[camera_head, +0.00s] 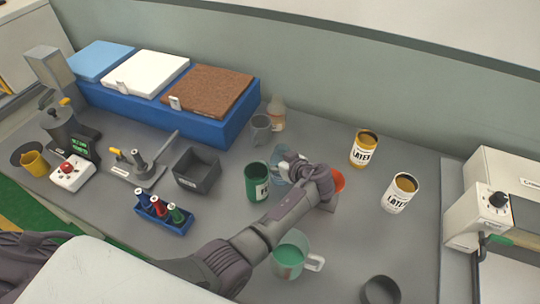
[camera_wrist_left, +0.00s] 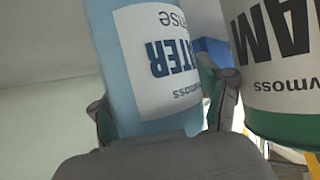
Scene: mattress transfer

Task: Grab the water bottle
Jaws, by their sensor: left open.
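The water bottle (camera_wrist_left: 118,50) is light blue with a white label that reads "WATER". In the left wrist view it appears upside down, between the two fingers of my left gripper (camera_wrist_left: 163,97). The fingers are open, one on each side of it; I cannot tell whether either touches it. In the head view my left gripper (camera_head: 288,165) is at the bottle (camera_head: 280,178), which is partly hidden behind the gripper and wrist. My right gripper is not in view.
A green can (camera_head: 257,182) stands close beside the bottle; its white label (camera_wrist_left: 285,60) shows in the wrist view. An orange-red container (camera_head: 338,180) is partly behind my wrist. A green-filled pitcher (camera_head: 289,256) and two latex cans (camera_head: 364,148) stand nearby.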

